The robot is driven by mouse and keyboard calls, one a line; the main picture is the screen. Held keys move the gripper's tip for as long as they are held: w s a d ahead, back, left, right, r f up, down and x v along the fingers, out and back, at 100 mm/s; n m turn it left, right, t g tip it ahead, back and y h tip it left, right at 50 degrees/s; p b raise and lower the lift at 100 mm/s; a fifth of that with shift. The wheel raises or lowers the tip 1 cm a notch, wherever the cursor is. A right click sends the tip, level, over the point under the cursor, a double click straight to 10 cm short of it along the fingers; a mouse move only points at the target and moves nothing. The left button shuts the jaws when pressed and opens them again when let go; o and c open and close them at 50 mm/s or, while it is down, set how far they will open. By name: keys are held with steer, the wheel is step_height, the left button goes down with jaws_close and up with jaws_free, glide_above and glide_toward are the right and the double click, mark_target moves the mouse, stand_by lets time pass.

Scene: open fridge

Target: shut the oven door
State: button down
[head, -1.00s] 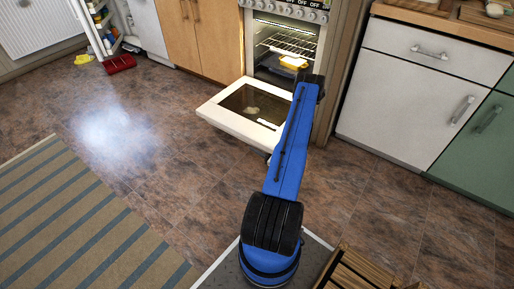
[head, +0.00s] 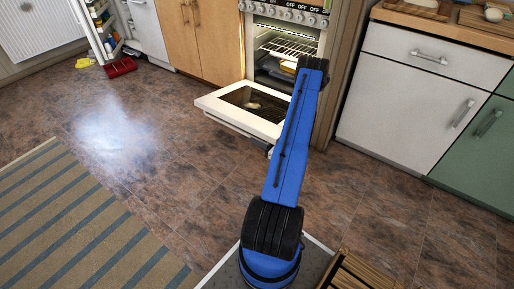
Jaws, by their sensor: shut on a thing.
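The oven (head: 288,28) stands at the top centre of the head view. Its white-framed door (head: 212,104) with a dark glass pane hangs open, tilted a little up from flat. My blue arm reaches over the door's right side and hides that part. Only a small grey bit of my gripper (head: 269,151) shows beside the arm, at the door's lower front edge. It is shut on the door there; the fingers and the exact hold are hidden.
White drawers (head: 405,100) and a green cabinet (head: 484,140) stand right of the oven, wooden cupboards (head: 205,40) left. A red dustpan (head: 120,67) lies on the floor at the far left. A striped rug (head: 80,225) covers the lower left. A wooden slatted thing (head: 355,272) is at the bottom. The floor before the oven is clear.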

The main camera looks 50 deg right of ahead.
mark_target(259, 126)
steer(key=r+m, duration=0.1)
steer(key=r, duration=0.2)
steer(key=d+r, duration=0.1)
steer(key=r, duration=0.3)
steer(key=r+m, duration=0.1)
steer(key=r, duration=0.3)
steer(key=shift+d+r+m, duration=0.2)
steer(key=shift+d+m, duration=0.1)
steer(key=shift+d, duration=0.1)
steer(key=w+d+r+m, duration=0.1)
steer(key=d+r+m, duration=0.3)
steer(key=d+r, duration=0.7)
steer(key=d+r+m, duration=0.4)
steer(key=d+r, duration=0.7)
steer(key=r, duration=0.5)
steer(key=shift+w+r+m, duration=0.25)
steer(key=shift+w+m, duration=0.05)
steer(key=shift+w, duration=0.1)
steer(key=c, duration=1.6)
jaws_free()
steer(key=shift+f, duration=0.1)
